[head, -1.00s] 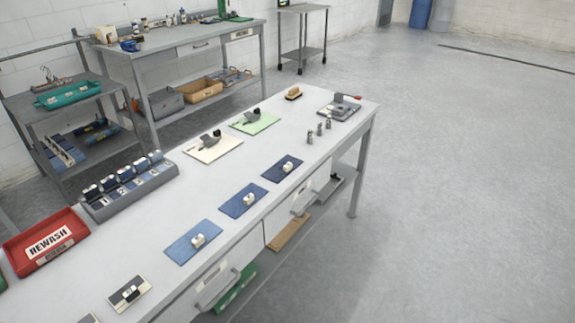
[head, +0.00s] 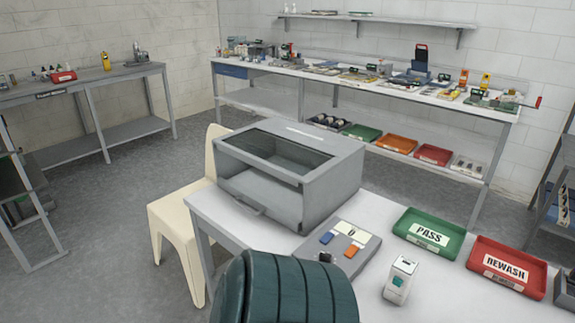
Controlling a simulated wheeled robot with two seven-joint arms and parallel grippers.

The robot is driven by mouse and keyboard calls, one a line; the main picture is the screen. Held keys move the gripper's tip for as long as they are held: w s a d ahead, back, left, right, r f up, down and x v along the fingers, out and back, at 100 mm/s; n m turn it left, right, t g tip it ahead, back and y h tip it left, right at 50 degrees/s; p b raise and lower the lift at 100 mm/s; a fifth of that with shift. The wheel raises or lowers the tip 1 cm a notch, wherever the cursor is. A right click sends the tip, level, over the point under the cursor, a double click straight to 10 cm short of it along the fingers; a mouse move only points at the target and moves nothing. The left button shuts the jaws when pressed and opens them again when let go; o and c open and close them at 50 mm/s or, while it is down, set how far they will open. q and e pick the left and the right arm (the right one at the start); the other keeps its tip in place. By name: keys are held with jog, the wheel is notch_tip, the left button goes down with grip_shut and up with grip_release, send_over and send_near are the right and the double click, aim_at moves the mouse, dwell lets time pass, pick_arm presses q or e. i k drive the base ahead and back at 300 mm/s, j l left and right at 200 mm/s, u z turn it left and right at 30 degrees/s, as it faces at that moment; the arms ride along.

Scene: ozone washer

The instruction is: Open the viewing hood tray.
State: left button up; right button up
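The viewing hood (head: 335,190) is a grey box on the near white table. It has a dark tinted window (head: 279,152) in its sloping top and an opening in its front. A tray (head: 262,192) shows as a flat grey floor in that opening, with a small dark tab or handle at its front lip. The tray does not visibly stand out from the hood; how far it is in or out is hard to tell. Neither of my grippers is in view.
A cream chair (head: 170,222) stands left of the table. A dark green ribbed object (head: 285,290) fills the bottom centre. A control panel (head: 338,252), white device (head: 400,280), green PASS tray (head: 428,236) and red REWASH tray (head: 506,265) are on the table.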

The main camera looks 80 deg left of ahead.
aim_at(282, 200)
jog(key=u, duration=3)
